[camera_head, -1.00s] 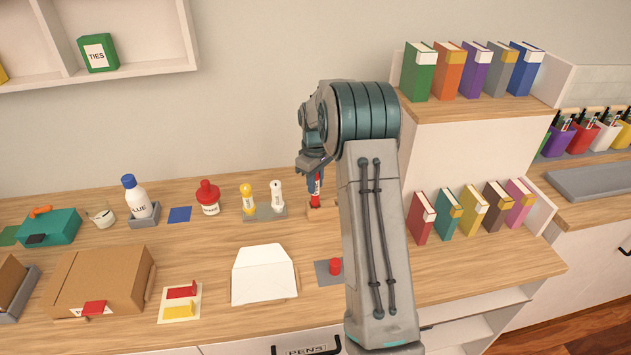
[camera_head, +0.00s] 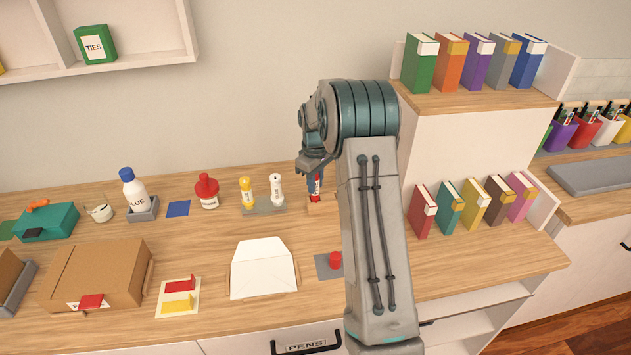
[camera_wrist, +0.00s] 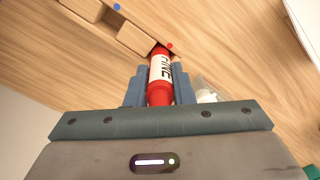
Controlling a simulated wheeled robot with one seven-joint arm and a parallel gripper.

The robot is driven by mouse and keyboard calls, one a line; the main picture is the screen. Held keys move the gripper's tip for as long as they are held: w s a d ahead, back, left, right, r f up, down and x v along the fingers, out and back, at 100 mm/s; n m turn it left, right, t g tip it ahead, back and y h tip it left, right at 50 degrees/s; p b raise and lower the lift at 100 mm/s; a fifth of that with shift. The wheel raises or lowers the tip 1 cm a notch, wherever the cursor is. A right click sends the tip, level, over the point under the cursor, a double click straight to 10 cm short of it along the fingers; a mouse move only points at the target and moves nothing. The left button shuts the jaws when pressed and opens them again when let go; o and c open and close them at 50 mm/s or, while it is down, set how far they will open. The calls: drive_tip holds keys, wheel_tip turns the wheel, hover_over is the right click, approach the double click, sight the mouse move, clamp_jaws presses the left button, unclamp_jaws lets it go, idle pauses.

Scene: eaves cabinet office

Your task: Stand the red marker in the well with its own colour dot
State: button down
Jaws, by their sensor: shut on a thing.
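The red marker (camera_wrist: 160,78) with a white label stands between the two blue-grey fingers of my gripper (camera_wrist: 160,88), which is shut on it. It also shows under the gripper in the head view (camera_head: 316,188). Its far end is at the wooden block (camera_wrist: 137,38), right beside the red dot (camera_wrist: 169,46). The end seems to be at or inside the well there; its depth is hidden. A blue dot (camera_wrist: 116,7) marks another place on the block. In the head view the block is mostly hidden behind my arm.
A yellow bottle (camera_head: 247,192) and a white bottle (camera_head: 277,190) stand left of my gripper. A red round object (camera_head: 335,260) lies on a grey mat in front. A white envelope (camera_head: 263,272) lies front left. A book shelf (camera_head: 470,155) rises to the right.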

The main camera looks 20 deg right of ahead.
drive_tip(key=shift+f+b, duration=0.4)
drive_tip(key=shift+f, duration=0.35)
drive_tip(key=c, duration=1.2)
unclamp_jaws()
drive_tip(key=shift+o, duration=0.2)
drive_tip(key=shift+r, duration=0.1)
wheel_tip(320, 180, up, 13)
drive_tip(key=shift+b, duration=0.65)
drive_tip(key=shift+r, duration=0.35)
drive_tip(key=shift+s, duration=0.1)
